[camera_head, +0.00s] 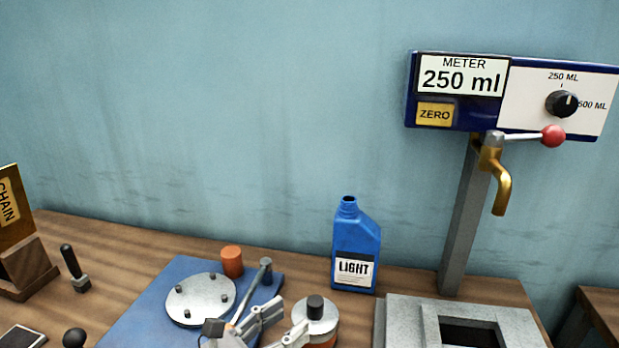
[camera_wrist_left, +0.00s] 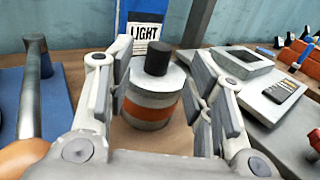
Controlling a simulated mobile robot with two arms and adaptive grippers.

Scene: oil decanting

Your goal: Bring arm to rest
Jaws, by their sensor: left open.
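My left gripper (camera_head: 276,322) is low in the middle of the head view, its two fingers pointing at a grey round weight-like cylinder (camera_head: 318,322). The cylinder has a black knob on top and an orange band. In the left wrist view the gripper (camera_wrist_left: 162,66) is open, with one finger on each side of the cylinder (camera_wrist_left: 150,110). Gaps show between the fingers and the cylinder; how far it reaches between them I cannot tell. My right gripper is not in view.
A blue LIGHT bottle (camera_head: 355,243) stands behind the cylinder. A blue fixture (camera_head: 150,312) with a round plate, lever and orange cap is at left. At right are a grey drain stand (camera_head: 405,312), brass spout (camera_head: 502,190) and meter box (camera_head: 480,92) reading 250 ml.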

